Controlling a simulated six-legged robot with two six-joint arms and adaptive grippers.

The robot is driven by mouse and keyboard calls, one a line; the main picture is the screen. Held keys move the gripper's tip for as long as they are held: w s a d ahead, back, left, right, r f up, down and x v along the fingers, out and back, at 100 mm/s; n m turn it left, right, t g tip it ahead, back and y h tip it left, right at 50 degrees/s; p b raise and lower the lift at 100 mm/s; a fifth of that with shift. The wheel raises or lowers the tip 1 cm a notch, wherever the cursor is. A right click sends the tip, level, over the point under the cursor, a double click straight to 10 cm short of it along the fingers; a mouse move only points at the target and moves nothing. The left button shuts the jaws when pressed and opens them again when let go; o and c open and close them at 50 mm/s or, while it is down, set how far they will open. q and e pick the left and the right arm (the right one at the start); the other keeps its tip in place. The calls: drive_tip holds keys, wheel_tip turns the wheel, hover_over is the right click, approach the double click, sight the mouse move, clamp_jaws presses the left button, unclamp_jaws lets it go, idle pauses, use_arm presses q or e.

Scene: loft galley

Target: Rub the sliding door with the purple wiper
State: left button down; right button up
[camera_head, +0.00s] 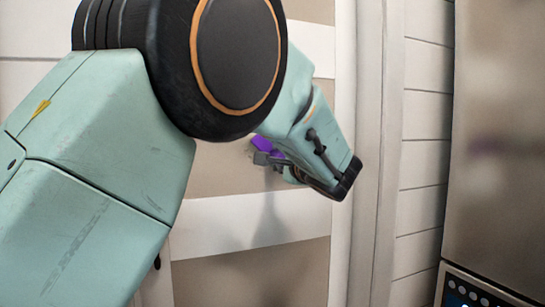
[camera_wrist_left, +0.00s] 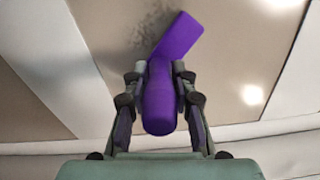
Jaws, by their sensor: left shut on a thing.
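The purple wiper (camera_wrist_left: 160,98) is held between the fingers of my left gripper (camera_wrist_left: 158,85) in the left wrist view. Its flat head points away from the gripper, toward a beige door panel with a dark smudge beside the head. In the head view only a small purple part of the wiper (camera_head: 264,144) shows beside my left gripper (camera_head: 272,160); my arm hides the rest. The sliding door (camera_head: 240,222) has beige panels and white rails behind the gripper. I cannot tell whether the wiper touches it. My right gripper is not in view.
A white door frame (camera_head: 368,150) stands right of the door, with white plank wall (camera_head: 425,140) beyond. A tall metallic appliance (camera_head: 500,130) stands at the far right, with a dark control panel (camera_head: 480,292) below. My left arm covers much of the left side.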

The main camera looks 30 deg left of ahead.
use_arm(q)
drive_tip(key=w+d+p, duration=0.1)
drive_tip(key=w+d, duration=0.2)
drive_tip(key=shift+w+d, duration=0.1)
drive_tip(key=shift+w, duration=0.25)
idle(0.5)
